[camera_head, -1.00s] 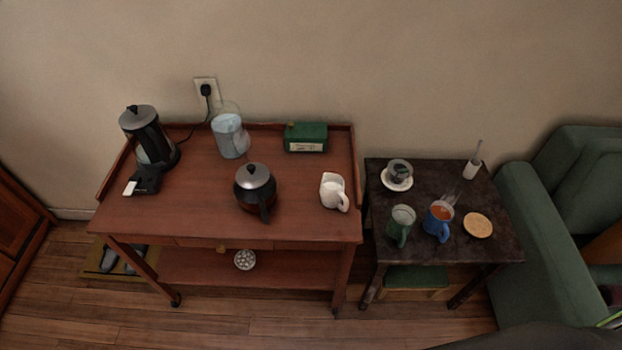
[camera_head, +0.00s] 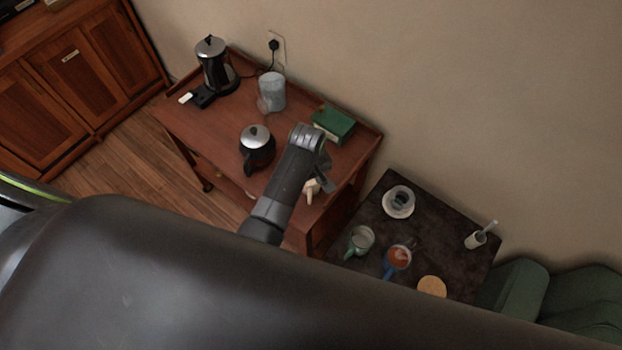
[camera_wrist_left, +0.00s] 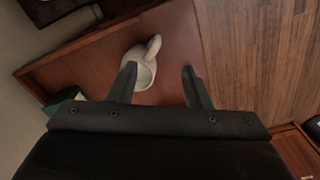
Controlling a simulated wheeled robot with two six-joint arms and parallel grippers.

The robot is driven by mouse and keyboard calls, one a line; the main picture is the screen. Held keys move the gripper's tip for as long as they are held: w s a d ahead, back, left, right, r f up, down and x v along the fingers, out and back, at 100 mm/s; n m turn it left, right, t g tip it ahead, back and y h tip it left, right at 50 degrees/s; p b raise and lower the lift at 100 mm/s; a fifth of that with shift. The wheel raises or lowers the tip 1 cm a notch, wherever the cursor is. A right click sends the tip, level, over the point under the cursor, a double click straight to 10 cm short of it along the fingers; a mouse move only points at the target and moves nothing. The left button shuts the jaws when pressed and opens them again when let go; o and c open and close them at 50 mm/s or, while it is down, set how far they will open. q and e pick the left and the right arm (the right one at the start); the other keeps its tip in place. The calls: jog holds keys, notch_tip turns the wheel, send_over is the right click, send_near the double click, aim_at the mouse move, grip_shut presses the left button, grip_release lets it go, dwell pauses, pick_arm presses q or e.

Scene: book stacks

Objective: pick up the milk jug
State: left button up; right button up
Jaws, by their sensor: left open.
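The white milk jug (camera_wrist_left: 141,63) stands upright on the wooden trolley in the left wrist view, its handle pointing up and right in the picture. My left gripper (camera_wrist_left: 158,80) is open, and its left finger overlaps the jug's edge in that view. The jug lies mostly left of the gap between the fingers; I cannot tell whether they touch. In the head view my left gripper (camera_head: 322,172) hangs over the trolley's right end and hides most of the jug, leaving a small white part (camera_head: 312,188) visible.
The trolley (camera_head: 200,125) also holds a dark teapot (camera_head: 257,147), a glass pitcher (camera_head: 271,92), a kettle (camera_head: 214,65) and a green box (camera_head: 333,124) close to my gripper. A dark side table (camera_head: 440,225) with cups stands to the right.

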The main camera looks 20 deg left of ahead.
pick_arm(q)
notch_tip(320, 180, up, 3)
send_over(311, 197)
jog(key=shift+n, duration=0.4)
notch_tip(311, 197, down, 6)
jog(key=shift+w+f, duration=0.1)
jog(key=shift+f, duration=0.1)
notch_tip(311, 197, down, 4)
jog(key=b, duration=0.3)
jog(key=shift+f, duration=0.25)
jog(key=shift+f+b, duration=0.5)
jog(key=shift+b, duration=0.3)
jog(key=shift+f, duration=0.15)
jog(key=shift+f+b, duration=0.2)
jog(key=shift+b, duration=0.25)
notch_tip(311, 197, down, 5)
jog(key=b, duration=0.5)
jog(key=shift+a+r+b, duration=0.15)
jog(key=shift+r+b, duration=0.05)
jog(key=shift+b, duration=0.1)
pick_arm(e)
notch_tip(311, 197, down, 10)
jog(key=a, duration=0.1)
jog(key=shift+w, duration=0.15)
